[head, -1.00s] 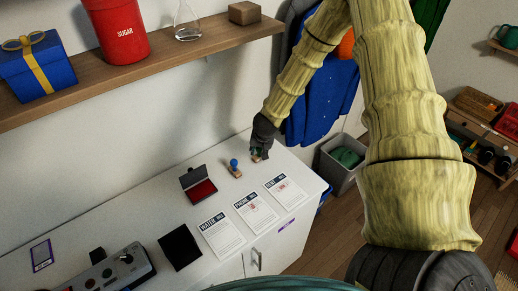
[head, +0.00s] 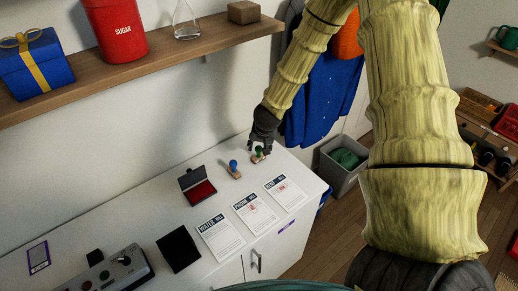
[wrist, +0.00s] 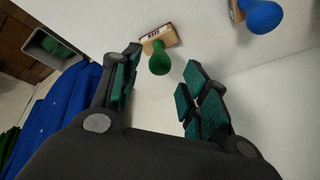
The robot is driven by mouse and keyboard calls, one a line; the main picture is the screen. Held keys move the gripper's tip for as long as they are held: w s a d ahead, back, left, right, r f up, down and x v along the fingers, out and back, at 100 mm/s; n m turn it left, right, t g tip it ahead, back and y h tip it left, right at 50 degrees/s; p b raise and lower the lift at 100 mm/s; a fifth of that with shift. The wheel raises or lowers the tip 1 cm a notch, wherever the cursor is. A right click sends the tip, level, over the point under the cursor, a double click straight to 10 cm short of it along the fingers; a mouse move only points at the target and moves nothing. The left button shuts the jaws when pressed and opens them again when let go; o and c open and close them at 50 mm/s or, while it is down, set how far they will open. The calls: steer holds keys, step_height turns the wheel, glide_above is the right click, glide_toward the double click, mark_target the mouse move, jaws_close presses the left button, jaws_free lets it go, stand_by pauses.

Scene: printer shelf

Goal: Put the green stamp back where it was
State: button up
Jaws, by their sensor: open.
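The green stamp (head: 258,152) stands upright on the white cabinet top, right of the blue stamp (head: 234,166). In the wrist view the green stamp (wrist: 159,62) shows its green knob and wooden base just beyond the fingertips. My gripper (head: 259,142) is open and empty, a little above and behind the green stamp, apart from it. Its two fingers (wrist: 160,80) spread to either side in the wrist view. The blue stamp (wrist: 262,16) is at the upper right there.
A red ink pad (head: 201,192) with an open lid lies left of the stamps. Three printed sheets (head: 254,210) lie in front. A black pad (head: 179,248) and a control box (head: 112,274) are at the left. A shelf (head: 150,56) overhangs behind. A grey bin (head: 345,170) stands right.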

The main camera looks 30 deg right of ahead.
steer(key=b+v, duration=0.1)
steer(key=v, duration=0.6)
stand_by(1.5)
